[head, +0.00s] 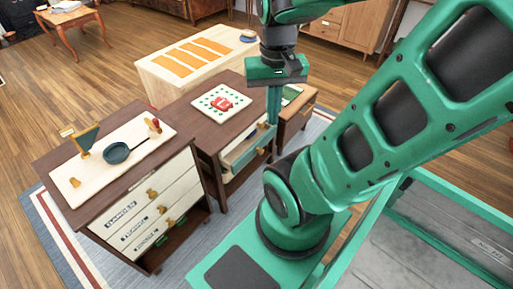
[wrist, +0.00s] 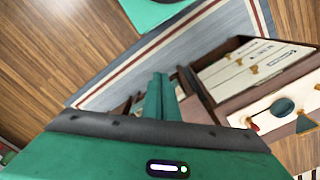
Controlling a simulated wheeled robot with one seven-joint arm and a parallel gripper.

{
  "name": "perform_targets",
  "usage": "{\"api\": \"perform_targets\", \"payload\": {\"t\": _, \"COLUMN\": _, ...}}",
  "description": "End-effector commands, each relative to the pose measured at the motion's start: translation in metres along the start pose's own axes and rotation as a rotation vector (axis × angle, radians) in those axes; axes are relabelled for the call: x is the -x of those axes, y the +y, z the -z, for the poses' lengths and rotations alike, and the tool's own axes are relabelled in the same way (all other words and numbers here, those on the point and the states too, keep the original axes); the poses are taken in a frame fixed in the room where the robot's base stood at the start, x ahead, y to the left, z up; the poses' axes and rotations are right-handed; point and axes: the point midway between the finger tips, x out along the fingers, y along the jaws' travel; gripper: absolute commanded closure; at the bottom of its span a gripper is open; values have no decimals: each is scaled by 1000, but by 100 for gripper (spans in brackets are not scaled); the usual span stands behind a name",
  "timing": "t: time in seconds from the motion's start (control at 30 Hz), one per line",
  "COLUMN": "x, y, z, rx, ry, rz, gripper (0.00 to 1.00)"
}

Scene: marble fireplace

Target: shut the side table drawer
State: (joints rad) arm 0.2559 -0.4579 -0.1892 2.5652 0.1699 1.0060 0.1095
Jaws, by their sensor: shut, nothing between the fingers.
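The side table (head: 178,110) has a dark brown top, and its drawer (head: 247,152) is pulled part way out, with a teal front and a small orange knob. The drawer's pale inside shows from above. My gripper (head: 272,122) is shut and empty, its green fingers pointing down near the far right end of the drawer front. I cannot tell whether the fingertips touch it. In the wrist view my gripper's fingers (wrist: 158,78) are together, and the gripper body hides most of the side table behind them.
A cabinet (head: 155,222) with labelled drawers stands at the left; its top bears a small dark pan (head: 117,153). A white board with a red item (head: 221,103) lies on the side table. A pale chest (head: 160,85) with orange strips stands behind. A striped rug (head: 60,240) covers the floor.

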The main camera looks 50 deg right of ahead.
Motion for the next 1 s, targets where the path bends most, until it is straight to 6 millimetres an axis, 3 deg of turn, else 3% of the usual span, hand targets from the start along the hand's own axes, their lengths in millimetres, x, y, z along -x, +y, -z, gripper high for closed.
{"api": "perform_targets", "payload": {"t": 0.27, "x": -49, "y": 4, "z": 70, "rx": -479, "ry": 37, "rz": -37, "gripper": 100}}
{"api": "perform_targets", "payload": {"t": 0.5, "x": -109, "y": 14, "z": 125, "rx": -929, "ry": 61, "rz": -9, "gripper": 100}}
{"api": "perform_targets", "payload": {"t": 0.8, "x": -200, "y": 31, "z": 175, "rx": -1516, "ry": 36, "rz": 86, "gripper": 100}}
{"api": "perform_targets", "payload": {"t": 1.0, "x": -263, "y": 39, "z": 194, "rx": -1921, "ry": -26, "rz": 176, "gripper": 100}}
